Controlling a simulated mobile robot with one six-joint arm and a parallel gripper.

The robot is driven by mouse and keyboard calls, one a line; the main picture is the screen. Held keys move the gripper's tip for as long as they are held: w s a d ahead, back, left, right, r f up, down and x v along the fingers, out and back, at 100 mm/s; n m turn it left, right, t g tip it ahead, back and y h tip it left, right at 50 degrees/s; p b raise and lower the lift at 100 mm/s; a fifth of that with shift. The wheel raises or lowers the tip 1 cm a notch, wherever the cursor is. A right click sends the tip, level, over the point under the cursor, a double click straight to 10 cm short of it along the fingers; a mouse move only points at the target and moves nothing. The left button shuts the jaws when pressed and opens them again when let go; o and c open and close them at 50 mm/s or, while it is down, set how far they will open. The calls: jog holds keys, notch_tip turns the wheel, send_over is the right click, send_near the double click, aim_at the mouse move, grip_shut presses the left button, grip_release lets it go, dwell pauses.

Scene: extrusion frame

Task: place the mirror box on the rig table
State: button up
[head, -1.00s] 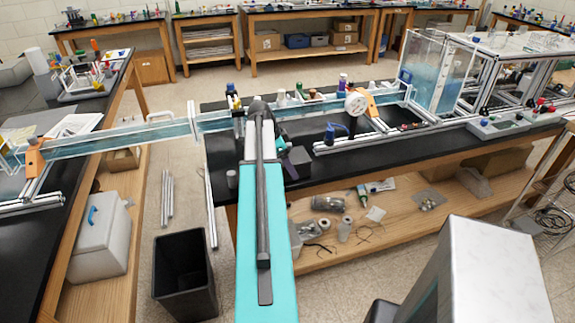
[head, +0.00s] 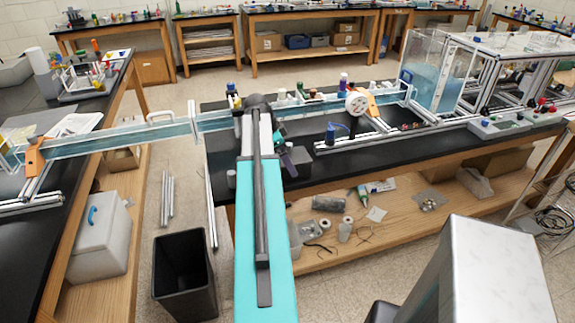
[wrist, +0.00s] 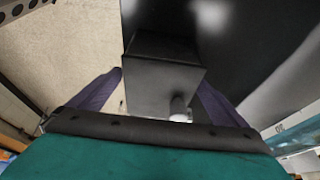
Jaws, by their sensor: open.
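In the wrist view a dark, square-sided box (wrist: 165,75) lies between the two fingers of my gripper (wrist: 160,85). It may be the mirror box, but no mirror face shows. The fingers are spread, with a gap at the left finger. A small pale cylinder (wrist: 180,108) shows at the box's lower edge. In the head view my gripper (head: 293,163) is over the near edge of the black-topped middle bench (head: 385,157), mostly behind my arm. I cannot tell for sure which surface is the rig table.
A clear water tank (head: 432,82) and an aluminium extrusion frame (head: 487,85) stand at the bench's right. A long glass channel (head: 120,138) bridges the aisle on orange supports. A blue bottle (head: 330,133) stands right of my gripper. A black bin (head: 184,275) stands on the floor.

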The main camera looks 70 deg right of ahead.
jog(key=shift+b+v, duration=1)
jog(key=shift+v, duration=3.75)
